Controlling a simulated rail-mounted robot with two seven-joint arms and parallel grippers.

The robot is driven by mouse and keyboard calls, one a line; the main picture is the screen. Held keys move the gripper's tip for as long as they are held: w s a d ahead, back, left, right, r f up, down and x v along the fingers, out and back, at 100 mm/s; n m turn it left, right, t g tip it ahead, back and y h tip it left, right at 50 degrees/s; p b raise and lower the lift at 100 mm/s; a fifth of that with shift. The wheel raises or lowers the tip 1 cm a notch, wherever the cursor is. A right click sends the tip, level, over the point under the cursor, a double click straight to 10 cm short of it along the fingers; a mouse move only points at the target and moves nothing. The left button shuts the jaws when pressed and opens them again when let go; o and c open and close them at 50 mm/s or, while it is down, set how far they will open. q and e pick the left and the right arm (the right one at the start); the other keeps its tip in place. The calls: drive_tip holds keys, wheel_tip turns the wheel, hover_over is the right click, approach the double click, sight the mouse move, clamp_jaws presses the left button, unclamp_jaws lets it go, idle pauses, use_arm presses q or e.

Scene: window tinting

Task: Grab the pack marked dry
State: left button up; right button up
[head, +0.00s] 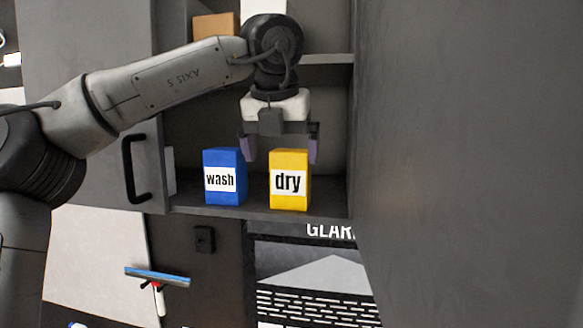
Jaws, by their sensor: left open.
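The yellow pack marked "dry" (290,197) stands upright on the lower shelf of a dark cabinet. The blue pack marked "wash" (221,192) stands just left of it, with a narrow gap between them. My left gripper (281,152) points down at the packs with its two purple-grey fingers apart. One finger is near the gap above and between the packs, the other by the upper right edge of the dry pack. I cannot tell how far the fingers are in front of or behind the pack. My right gripper is not in view.
The cabinet's lower shelf (325,214) has a little bare room right of the dry pack. An upper shelf (326,59) holds a brown box (214,27). An open door with a black handle (137,168) is at left. A blue squeegee (158,276) hangs below.

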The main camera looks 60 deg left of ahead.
sight(289, 167)
use_arm(q)
drive_tip(key=w+a+p, duration=0.1)
drive_tip(key=w+a, duration=0.1)
drive_tip(key=a, duration=0.1)
drive_tip(key=shift+w, duration=0.35)
drive_tip(key=shift+w+a+r+p, duration=0.15)
drive_tip(key=shift+a+p, duration=0.1)
drive_tip(key=shift+p, duration=0.25)
drive_tip(key=x, duration=0.2)
drive_tip(key=p+x, duration=0.1)
drive_tip(key=x, duration=0.1)
drive_tip(key=shift+w+a, duration=0.15)
drive_tip(key=shift+a, duration=0.1)
drive_tip(key=shift+w+a+f, duration=0.15)
drive_tip(key=shift+w+f, duration=0.05)
drive_tip(key=shift+f, duration=0.4)
drive_tip(key=c, duration=0.9)
